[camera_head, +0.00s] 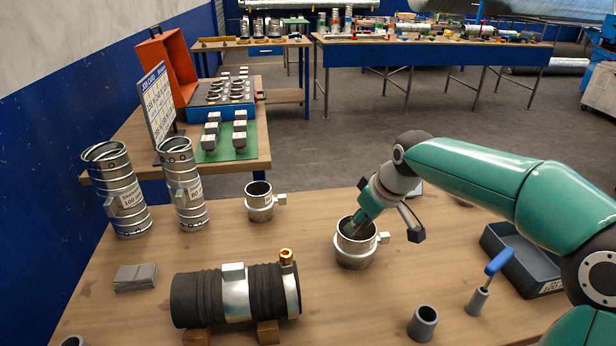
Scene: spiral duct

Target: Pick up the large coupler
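The large coupler (353,252), a short silver metal ring with a pale tab on its right side, stands upright on the wooden table. My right gripper (388,229) is over its right rim. One finger reaches down into the coupler's opening, and the other, with a dark tip, hangs outside to the right, near the tab. The fingers are spread apart, and I cannot tell whether the inner one touches the wall. A smaller coupler (259,206) of the same look stands to the left and farther back. My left gripper is not in view.
Two spiral ducts (122,200) (186,194) stand at the back left. A black flexible duct (262,294) with metal bands lies on wooden blocks in front. A grey cup (423,322), a blue-handled tool (489,282) and a dark tray (514,270) are at the right.

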